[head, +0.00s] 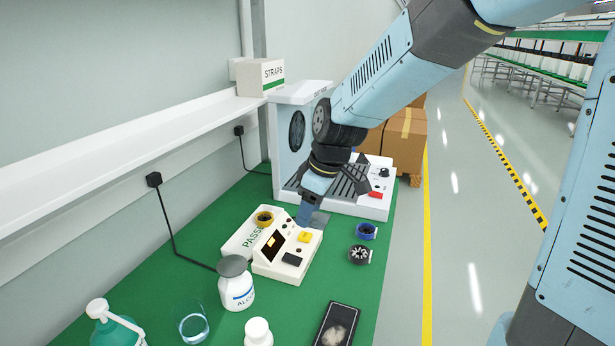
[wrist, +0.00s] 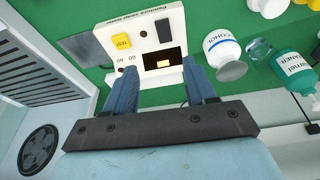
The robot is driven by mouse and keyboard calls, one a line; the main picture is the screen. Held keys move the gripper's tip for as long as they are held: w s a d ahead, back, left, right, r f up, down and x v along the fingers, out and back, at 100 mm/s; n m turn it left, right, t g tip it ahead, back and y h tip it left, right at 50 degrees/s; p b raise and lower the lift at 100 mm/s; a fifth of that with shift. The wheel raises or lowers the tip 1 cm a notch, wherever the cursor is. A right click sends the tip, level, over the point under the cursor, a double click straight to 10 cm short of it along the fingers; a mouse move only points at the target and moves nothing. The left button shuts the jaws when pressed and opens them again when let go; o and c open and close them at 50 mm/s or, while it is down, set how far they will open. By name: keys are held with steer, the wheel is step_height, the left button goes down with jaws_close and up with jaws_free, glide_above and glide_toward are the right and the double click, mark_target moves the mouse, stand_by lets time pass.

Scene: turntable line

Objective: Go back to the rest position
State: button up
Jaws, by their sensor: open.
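My gripper (head: 308,216) is over the green bench, just behind the white tester with the yellow button (head: 287,252). In the wrist view its two blue fingers (wrist: 160,68) are spread apart with nothing held between them. The tester (wrist: 150,12) shows beyond the fingertips, with its yellow TEST button (wrist: 122,41) and a dark window holding a small orange piece. Whether a finger touches the tester, I cannot tell. My arm comes down from the upper right and hides part of the white machine (head: 378,203) behind.
A PASSED tray (head: 240,243) with a yellow-black ring lies left of the tester. Blue (head: 366,231) and black (head: 359,255) round items lie right. An alcohol bottle (head: 237,292), a glass (head: 193,326) and a green bottle (head: 116,331) stand in front. A shelf (head: 110,140) runs along the left wall.

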steer(key=s+d+r+m+t+h, duration=0.1)
steer(key=s+d+r+m, duration=0.3)
steer(key=d, duration=0.4)
steer(key=s+d+r+m+t+h, duration=0.1)
steer(key=s+d+r+m, duration=0.3)
steer(key=s+d+m, duration=0.1)
steer(key=s+d+r+m+t+h, duration=0.1)
steer(key=s+d+r+m, duration=0.3)
steer(key=d, duration=0.6)
steer(key=shift+s+d+m+t, duration=0.35)
steer(key=shift+s+t, duration=0.25)
steer(key=shift+s, duration=0.45)
steer(key=shift+r, duration=0.1)
